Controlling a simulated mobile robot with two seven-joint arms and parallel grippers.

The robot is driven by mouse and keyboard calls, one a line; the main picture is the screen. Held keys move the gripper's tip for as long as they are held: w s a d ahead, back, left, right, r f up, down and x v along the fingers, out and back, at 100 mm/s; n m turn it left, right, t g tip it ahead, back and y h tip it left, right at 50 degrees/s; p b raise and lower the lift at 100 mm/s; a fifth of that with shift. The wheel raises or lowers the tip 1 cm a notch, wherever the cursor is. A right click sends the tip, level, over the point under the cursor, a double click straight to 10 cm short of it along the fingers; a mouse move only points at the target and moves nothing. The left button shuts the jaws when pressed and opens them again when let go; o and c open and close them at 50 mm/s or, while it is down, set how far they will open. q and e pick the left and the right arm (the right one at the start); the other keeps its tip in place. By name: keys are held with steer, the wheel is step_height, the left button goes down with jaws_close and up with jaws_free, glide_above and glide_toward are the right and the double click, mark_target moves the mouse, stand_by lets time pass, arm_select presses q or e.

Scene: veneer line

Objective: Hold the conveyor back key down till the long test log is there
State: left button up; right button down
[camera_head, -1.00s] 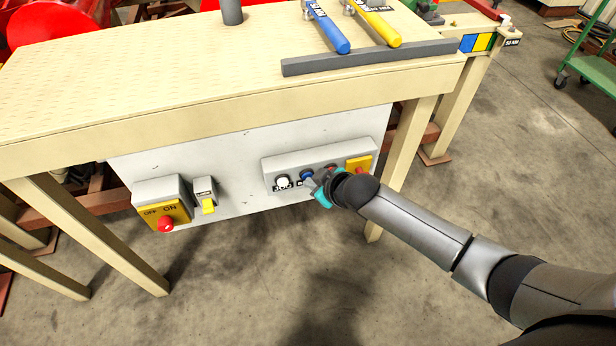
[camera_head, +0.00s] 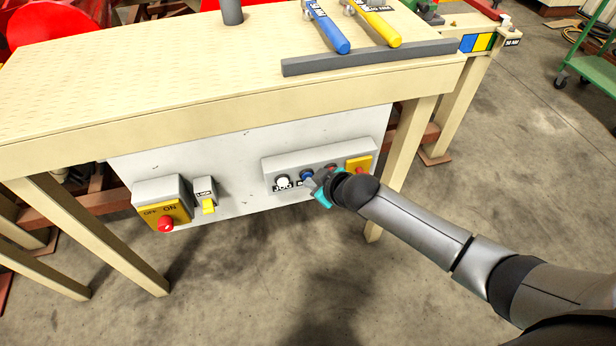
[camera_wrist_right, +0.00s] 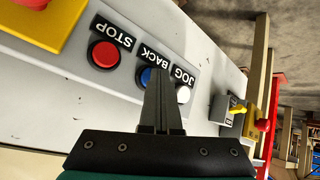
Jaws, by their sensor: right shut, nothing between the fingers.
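The blue back key (camera_head: 306,175) sits on a grey button box (camera_head: 268,168) under the table, between the white jog key (camera_head: 282,181) and the red stop key. In the right wrist view the back key (camera_wrist_right: 147,76) shows beside its BACK label (camera_wrist_right: 151,58), partly covered by my fingers. My right gripper (camera_head: 312,186) is shut and empty, its tips at the blue key. I cannot tell how far the key is pressed in. My left gripper is not in view. No log shows in these frames.
The red stop key (camera_wrist_right: 104,55) is close beside my fingers. An off/on box (camera_head: 163,207) with a red knob and a yellow switch (camera_head: 208,205) are further left on the panel. The floor in front is clear.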

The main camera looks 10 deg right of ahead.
stand_by(0.7)
stand_by(1.1)
stand_by(0.4)
steer(key=shift+s+p, duration=0.8)
steer(key=shift+s, duration=0.05)
